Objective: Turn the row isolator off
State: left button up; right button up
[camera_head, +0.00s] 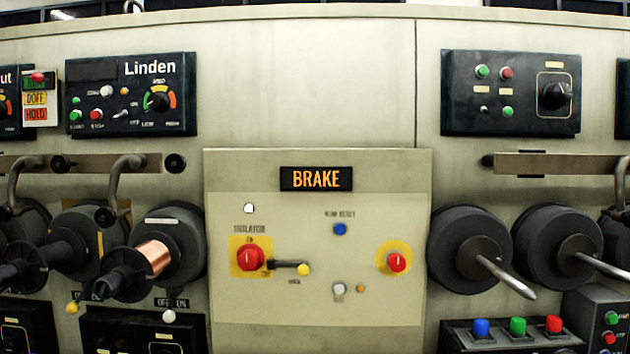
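The row isolator is a red round knob (250,257) on a yellow square plate (236,267), under the label "ISOLATOR" on the left of a beige panel (330,305). Its pale pointer mark looks upright, towards the small label above it that seems to read "ON". A label at the plate's lower right seems to read "OFF". A short dark lever with a yellow ball end (303,269) lies level just right of the plate, with small unclear text below it. Neither of my grippers is in view.
A "BRAKE" sign (316,179) tops the panel. A blue button (340,229), another red knob on yellow (397,261) and a white button (338,288) share it. A copper spool (152,259) sticks out at left; dark rollers with metal spindles (505,274) stick out at right.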

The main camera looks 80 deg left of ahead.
aim_at(250, 257)
jog(key=u, duration=2.6)
